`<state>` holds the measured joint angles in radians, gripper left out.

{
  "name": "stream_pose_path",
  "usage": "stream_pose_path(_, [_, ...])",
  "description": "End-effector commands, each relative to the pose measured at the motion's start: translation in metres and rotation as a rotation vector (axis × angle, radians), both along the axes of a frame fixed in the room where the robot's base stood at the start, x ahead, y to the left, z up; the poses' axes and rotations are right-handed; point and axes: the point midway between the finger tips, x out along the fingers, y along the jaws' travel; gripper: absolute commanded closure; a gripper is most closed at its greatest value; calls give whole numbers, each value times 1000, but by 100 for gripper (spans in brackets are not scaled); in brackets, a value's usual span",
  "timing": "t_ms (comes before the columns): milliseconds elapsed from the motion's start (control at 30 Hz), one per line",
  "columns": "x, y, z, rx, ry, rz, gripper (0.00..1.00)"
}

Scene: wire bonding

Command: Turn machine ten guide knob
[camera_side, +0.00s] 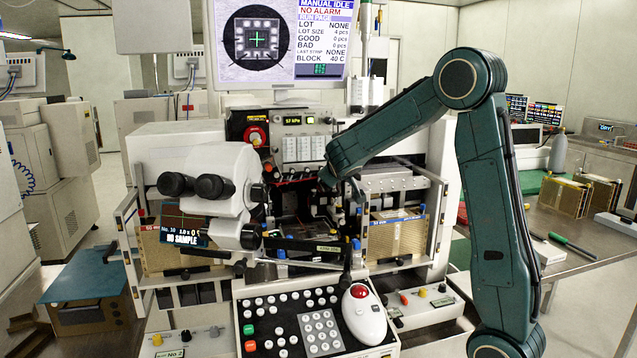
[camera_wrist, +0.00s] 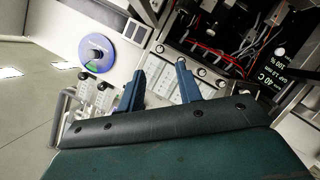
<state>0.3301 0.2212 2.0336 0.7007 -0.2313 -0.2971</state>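The bonding machine (camera_side: 400,150) stands in the middle of the side view, with a microscope on its left and a monitor above. My gripper (camera_side: 350,190) reaches into its work area from the right, small and dark in that view. In the wrist view its two blue fingers (camera_wrist: 159,85) stand apart, with nothing visible between them. They point toward silver machine parts. I cannot tell which part is the guide knob.
The microscope (camera_side: 215,185) stands left of my gripper. Strip magazines (camera_side: 395,235) flank the work area. The keypad console with a red trackball (camera_side: 358,292) lies in front. Red wires (camera_wrist: 222,55) run through the dark machine interior. A side table (camera_side: 570,235) is at right.

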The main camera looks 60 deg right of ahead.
Motion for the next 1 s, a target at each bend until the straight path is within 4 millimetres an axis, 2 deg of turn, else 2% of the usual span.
stream_pose_path(500, [34,-60,-22,2,0,-2,65])
stream_pose_path(700, [42,-73,-26,2,0,0,65])
stream_pose_path(1000, [44,-77,-28,1,0,1,65])
